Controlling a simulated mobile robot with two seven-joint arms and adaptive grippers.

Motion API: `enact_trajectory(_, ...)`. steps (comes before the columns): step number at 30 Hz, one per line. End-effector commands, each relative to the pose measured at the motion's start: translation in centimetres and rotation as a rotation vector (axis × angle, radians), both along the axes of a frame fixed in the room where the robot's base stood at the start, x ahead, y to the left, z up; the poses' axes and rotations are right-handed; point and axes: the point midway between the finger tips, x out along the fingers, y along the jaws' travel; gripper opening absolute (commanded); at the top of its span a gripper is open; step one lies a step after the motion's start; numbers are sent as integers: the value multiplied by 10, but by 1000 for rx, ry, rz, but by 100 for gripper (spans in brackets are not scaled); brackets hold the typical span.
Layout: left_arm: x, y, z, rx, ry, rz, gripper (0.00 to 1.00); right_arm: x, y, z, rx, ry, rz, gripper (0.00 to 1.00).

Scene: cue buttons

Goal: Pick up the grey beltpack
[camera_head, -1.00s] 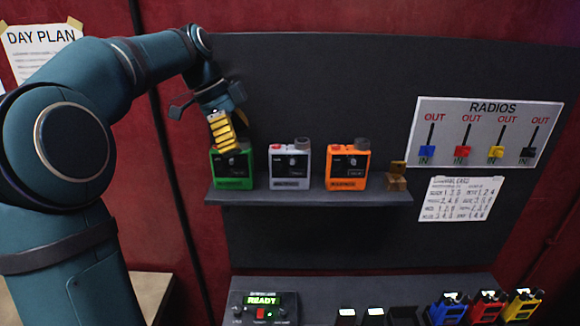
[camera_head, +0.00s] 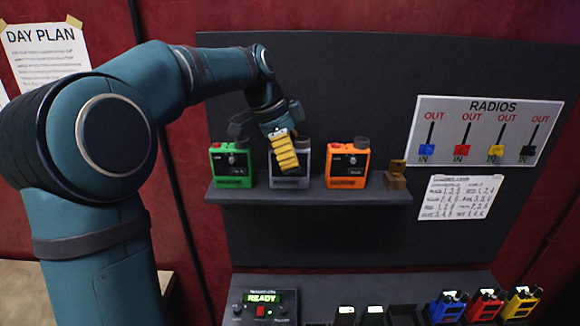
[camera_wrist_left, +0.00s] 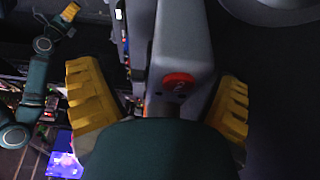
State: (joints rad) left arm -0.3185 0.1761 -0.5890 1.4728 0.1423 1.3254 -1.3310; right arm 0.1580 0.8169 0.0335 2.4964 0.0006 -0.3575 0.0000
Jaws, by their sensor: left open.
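The grey beltpack (camera_head: 303,160) stands on the shelf between a green beltpack (camera_head: 231,165) and an orange beltpack (camera_head: 348,163). My left gripper (camera_head: 284,160) is in front of it and hides much of its face in the head view. In the left wrist view the grey beltpack (camera_wrist_left: 184,50) has a red round button (camera_wrist_left: 179,84) on top. The yellow fingers of my left gripper (camera_wrist_left: 160,105) are apart, one on each side of the beltpack. I cannot tell if they touch it.
The shelf (camera_head: 310,193) also bears a small brown block (camera_head: 397,178) at its right end. Below is a desk panel with a READY display (camera_head: 262,298) and blue, red and yellow radios (camera_head: 487,305). A radios board (camera_head: 485,131) hangs at right.

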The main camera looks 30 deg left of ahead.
Motion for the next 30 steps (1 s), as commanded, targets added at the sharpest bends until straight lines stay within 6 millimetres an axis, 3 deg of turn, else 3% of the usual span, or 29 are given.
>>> enact_trajectory(10, 1, -2, -7, 0, -1, 0, 90, 0, 0, 0, 0, 0, 0, 47)
enact_trajectory(15, 1, -2, -7, 0, -1, 0, 30, 0, 0, 0, 0, 0, 0, 47)
enact_trajectory(17, 1, -2, -7, 0, -1, 0, 10, 0, 0, 0, 0, 0, 0, 47)
enact_trajectory(30, 2, -2, 2, 1, -4, 1, 10, 0, 0, 1, 0, 0, 0, 47)
